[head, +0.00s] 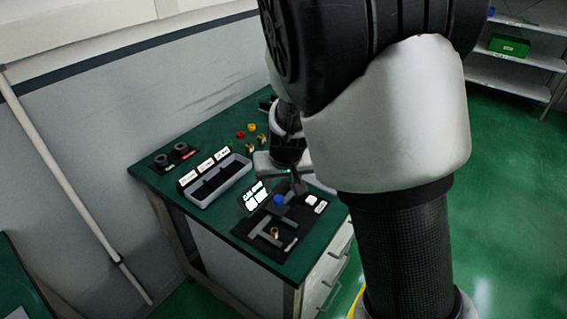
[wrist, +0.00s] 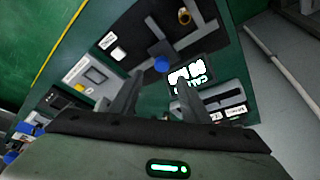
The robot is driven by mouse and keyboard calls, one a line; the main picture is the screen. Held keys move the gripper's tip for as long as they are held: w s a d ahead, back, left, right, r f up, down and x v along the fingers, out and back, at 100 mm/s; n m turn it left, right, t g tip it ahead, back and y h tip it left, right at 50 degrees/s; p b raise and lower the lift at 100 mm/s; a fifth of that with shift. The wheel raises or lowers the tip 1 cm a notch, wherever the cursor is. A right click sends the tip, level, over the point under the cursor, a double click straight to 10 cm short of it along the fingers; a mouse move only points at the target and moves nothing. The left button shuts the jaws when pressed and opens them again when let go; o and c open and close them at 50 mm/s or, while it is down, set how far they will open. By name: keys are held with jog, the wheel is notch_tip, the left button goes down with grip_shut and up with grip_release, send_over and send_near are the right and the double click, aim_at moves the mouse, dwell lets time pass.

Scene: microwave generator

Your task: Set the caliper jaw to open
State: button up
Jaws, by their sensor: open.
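The grey caliper (head: 264,241) lies on a black base plate (head: 247,228) at the bench's front end; its jaws also show in the wrist view (wrist: 198,38). A blue knob (head: 280,200) stands on it, and the knob is between and beyond my fingers in the wrist view (wrist: 161,64). A brass ring (head: 275,232) sits by the jaws; it also shows in the wrist view (wrist: 184,16). A lit display (head: 256,196) stands beside the knob. My gripper (wrist: 160,92) is open and empty, apart from the knob. My arm partly covers it in the head view.
A white button (head: 312,200) and a label sit on the plate's right side. A grey labelled tray (head: 215,181) stands behind left. Several coloured rings (head: 240,134) lie further back, and a dark stand with two round parts (head: 174,156) is at the back left. The wall runs along the left.

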jog(key=p+v, duration=0.3)
jog(key=v, duration=0.7)
jog(key=shift+r, duration=0.4)
jog(key=shift+s, duration=0.1)
jog(key=s+d+r+p, duration=0.1)
jog(key=s+d+r, duration=0.4)
jog(key=s+r, duration=0.2)
jog(key=s+d+r+m+t+p, duration=0.1)
jog(key=s+d+r, duration=0.5)
jog(key=s, duration=0.6)
notch_tip(320, 180, up, 3)
jog(key=shift+s+f+h+p, duration=0.2)
jog(key=shift+h+p, duration=0.1)
jog(key=shift+p, duration=0.2)
